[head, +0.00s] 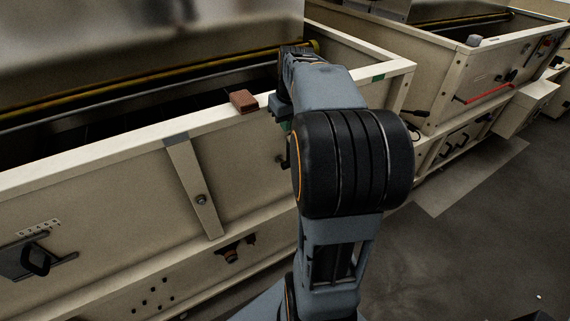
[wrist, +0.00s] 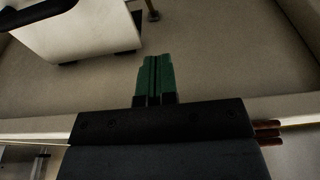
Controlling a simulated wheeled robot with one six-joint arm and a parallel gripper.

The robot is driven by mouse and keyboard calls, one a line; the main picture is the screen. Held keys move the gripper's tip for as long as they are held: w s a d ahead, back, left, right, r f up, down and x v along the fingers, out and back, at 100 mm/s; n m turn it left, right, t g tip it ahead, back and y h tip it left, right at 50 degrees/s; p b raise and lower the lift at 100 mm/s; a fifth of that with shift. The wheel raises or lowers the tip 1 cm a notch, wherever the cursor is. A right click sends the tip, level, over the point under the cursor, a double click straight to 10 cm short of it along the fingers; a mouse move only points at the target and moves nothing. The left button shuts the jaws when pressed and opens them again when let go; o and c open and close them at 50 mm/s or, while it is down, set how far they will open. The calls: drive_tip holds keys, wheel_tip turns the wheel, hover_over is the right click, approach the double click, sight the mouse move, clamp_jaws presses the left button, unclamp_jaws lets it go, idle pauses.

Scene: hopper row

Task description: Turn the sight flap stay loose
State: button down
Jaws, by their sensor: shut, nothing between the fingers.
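In the wrist view, the green fingers of my gripper (wrist: 155,62) are pressed together, with nothing between them. They point towards a beige panel. A pale box or flap (wrist: 75,28) with black fittings stands out beyond them at upper left. I cannot tell for sure which part is the sight flap stay. In the head view, my arm hides most of my gripper at the hopper's side. A small dark handle (head: 284,161) shows just left of my arm.
A brown block (head: 243,101) lies on the near hopper's rim (head: 120,138). A black latch (head: 36,260) is on its side at lower left. A second hopper (head: 430,70) with a red bar (head: 494,90) stands at the right. Grey floor (head: 460,250) at lower right is clear.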

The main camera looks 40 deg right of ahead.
approach(289, 164)
drive_tip(key=w+f, duration=0.2)
drive_tip(key=f, duration=0.1)
drive_tip(key=w+f+p, duration=0.1)
drive_tip(key=f, duration=0.1)
drive_tip(key=shift+w+a+f, duration=0.1)
drive_tip(key=shift+w, duration=0.25)
drive_tip(key=shift+s+f, duration=0.2)
drive_tip(key=shift+f, duration=0.65)
drive_tip(key=s+f+b, duration=0.2)
drive_tip(key=b, duration=0.1)
drive_tip(key=shift+a+f, duration=0.15)
drive_tip(key=shift+r+p, duration=0.25)
drive_tip(key=shift+p, duration=0.05)
